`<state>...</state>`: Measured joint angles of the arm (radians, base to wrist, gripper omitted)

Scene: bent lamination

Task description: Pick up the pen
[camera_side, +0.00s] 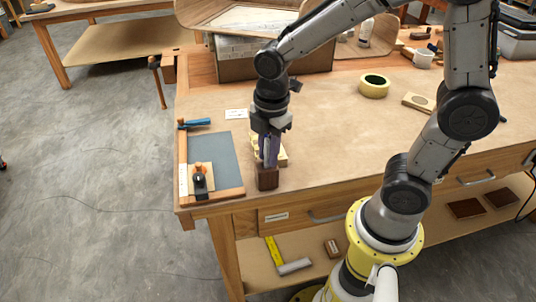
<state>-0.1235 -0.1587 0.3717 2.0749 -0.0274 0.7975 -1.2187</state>
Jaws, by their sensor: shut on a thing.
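My gripper (268,160) points straight down at the front left of the workbench, just above a small dark brown wooden block (268,181). Its fingers are shut on a slim upright thing, which I take to be the pen. Most of the pen is hidden by the fingers, and its shape and tip are too small to make out. I cannot tell whether its lower end is still in or touching the block.
A wood-framed board with a grey-blue sheet (222,157) lies left of my gripper, with a blue-handled tool (195,123) at its top edge. A pale wooden piece (282,152) is close behind the fingers. A yellow tape roll (374,86) lies farther back. The bench middle is clear.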

